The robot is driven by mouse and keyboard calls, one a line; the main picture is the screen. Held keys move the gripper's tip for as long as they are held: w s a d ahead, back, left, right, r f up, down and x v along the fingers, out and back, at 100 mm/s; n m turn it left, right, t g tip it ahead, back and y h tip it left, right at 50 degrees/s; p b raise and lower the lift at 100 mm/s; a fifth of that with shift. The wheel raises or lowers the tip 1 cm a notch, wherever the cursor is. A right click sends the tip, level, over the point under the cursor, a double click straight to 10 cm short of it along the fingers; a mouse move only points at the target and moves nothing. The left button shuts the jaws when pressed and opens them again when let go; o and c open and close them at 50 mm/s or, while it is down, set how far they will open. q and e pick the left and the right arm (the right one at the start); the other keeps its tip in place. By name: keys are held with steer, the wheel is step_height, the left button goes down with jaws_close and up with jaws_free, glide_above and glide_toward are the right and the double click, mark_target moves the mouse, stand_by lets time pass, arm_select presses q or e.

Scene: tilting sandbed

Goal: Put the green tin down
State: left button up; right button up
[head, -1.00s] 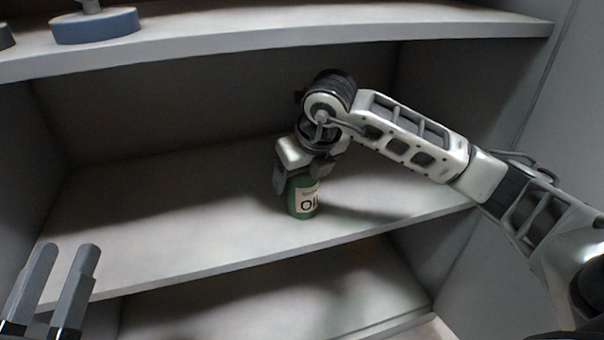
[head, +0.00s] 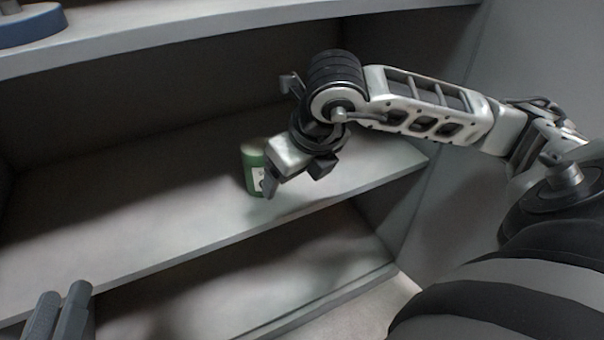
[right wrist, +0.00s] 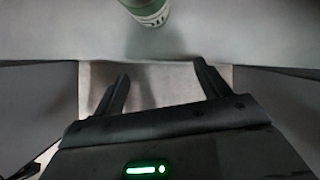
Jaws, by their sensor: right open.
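The green tin (head: 251,168) stands upright on the middle shelf (head: 150,215), near its front edge. Part of its label is hidden behind my right gripper. In the right wrist view the tin (right wrist: 147,10) shows at the top edge, beyond the fingertips and apart from them. My right gripper (head: 268,190) is open and empty, in front of the tin and to its right in the head view; its two spread fingers show in the right wrist view (right wrist: 160,82). My left gripper (head: 62,300) is at the lower left, its two fingers close together, with its lower part cut off.
An upper shelf (head: 200,35) runs above, with a blue round-based object (head: 30,25) at its left end. A lower shelf (head: 200,310) lies below. A grey side wall (head: 430,110) stands to the right. The middle shelf is clear left of the tin.

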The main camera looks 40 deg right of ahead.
steer(key=s+a+f+n+g+y, duration=0.1)
steer(key=s+a+g+y, duration=0.1)
steer(key=s+a+y, duration=0.45)
steer(key=s+a+n+g+y, duration=0.2)
steer(key=s+a, duration=0.1)
steer(key=a, duration=0.6)
steer(key=s+a+r+g+y, duration=0.3)
steer(key=s+a+r+y, duration=0.1)
steer(key=a+r+y, duration=0.15)
steer(key=a+r+m+t+y, duration=0.3)
steer(key=r+m+y, duration=0.45)
steer(key=r, duration=0.25)
steer(key=w+d+m+t+h, duration=0.35)
steer(key=w+m+t, duration=0.45)
steer(key=m+t, duration=0.9)
step_height(320, 180, down, 11)
steer(key=w+m+g+h, duration=0.1)
steer(key=m+h, duration=0.7)
steer(key=m, duration=0.4)
steer(key=shift+w+d+f+m+g, duration=0.2)
steer(key=shift+w+d+m+g, duration=0.1)
steer(key=shift+w+m+g, duration=0.1)
